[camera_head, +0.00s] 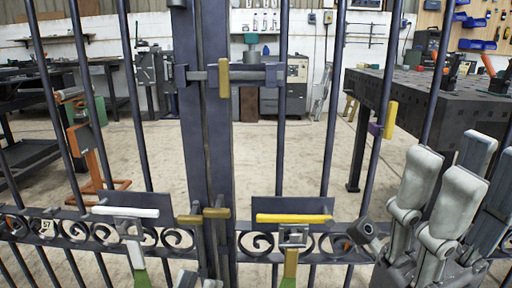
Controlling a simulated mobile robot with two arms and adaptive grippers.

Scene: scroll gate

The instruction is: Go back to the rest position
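The metal scroll gate (219,130) stands upright across the view, with dark vertical bars and a band of scrolls near the bottom. Two small grey tips at the bottom edge, left of centre, seem to be my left gripper (199,282); the rest of it is cut off by the frame. A large grey gripper with pale rounded fingers, seemingly my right gripper (440,200), stands in the lower right corner in front of the gate. I see nothing held in either gripper. The angle does not show clearly how far their fingers are apart.
A horizontal bolt with a yellow handle (224,78) crosses the gate's middle post. Lower down are a white handle (125,212) and a long yellow handle (293,218). Behind the gate are a workbench (440,97), an orange stand (90,150) and open floor.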

